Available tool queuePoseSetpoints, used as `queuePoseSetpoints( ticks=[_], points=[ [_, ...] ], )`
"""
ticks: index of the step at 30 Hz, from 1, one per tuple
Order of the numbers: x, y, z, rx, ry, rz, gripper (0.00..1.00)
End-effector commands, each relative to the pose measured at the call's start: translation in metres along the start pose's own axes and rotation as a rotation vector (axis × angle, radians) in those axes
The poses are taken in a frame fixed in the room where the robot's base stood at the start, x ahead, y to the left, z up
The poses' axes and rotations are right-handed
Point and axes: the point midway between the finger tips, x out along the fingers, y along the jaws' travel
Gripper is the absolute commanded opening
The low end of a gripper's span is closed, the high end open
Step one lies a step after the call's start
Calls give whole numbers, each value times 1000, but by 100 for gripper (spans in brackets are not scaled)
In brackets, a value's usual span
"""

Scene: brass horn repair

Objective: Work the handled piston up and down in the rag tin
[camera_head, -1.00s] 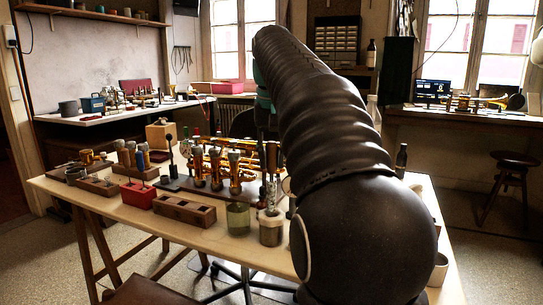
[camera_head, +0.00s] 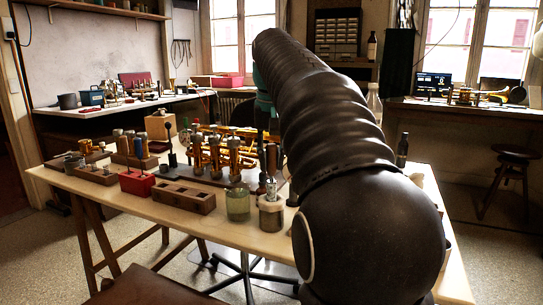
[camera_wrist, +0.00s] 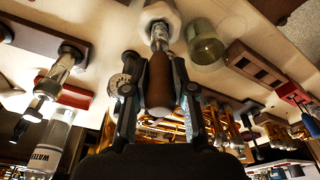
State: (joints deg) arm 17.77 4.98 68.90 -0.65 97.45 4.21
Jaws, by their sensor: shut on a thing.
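The handled piston has a brown wooden handle (camera_wrist: 159,85) and a silvery body (camera_wrist: 159,38). In the head view the handle (camera_head: 271,158) stands upright above the rag tin (camera_head: 271,217), with the piston's lower end inside the tin's mouth. In the wrist view the pale tin (camera_wrist: 160,14) is at the top edge, and its inside is hidden. My gripper (camera_wrist: 158,82) is shut on the handle, one finger on each side. In the head view my arm hides most of the gripper.
A glass jar (camera_head: 238,203) stands close left of the tin. Left of it are a wooden block with compartments (camera_head: 184,197), a red box (camera_head: 137,184) and a brass horn (camera_head: 215,155). A dark bottle (camera_head: 402,150) stands right of my arm.

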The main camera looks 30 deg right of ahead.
Motion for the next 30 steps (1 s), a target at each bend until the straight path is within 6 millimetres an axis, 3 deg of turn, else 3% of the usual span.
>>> queuePoseSetpoints(
  ticks=[16, 30],
  points=[
    [30, 0, 5, 0, 0, 0, 0],
    [10, 0, 2, 0, 1, 0, 0]
  ],
)
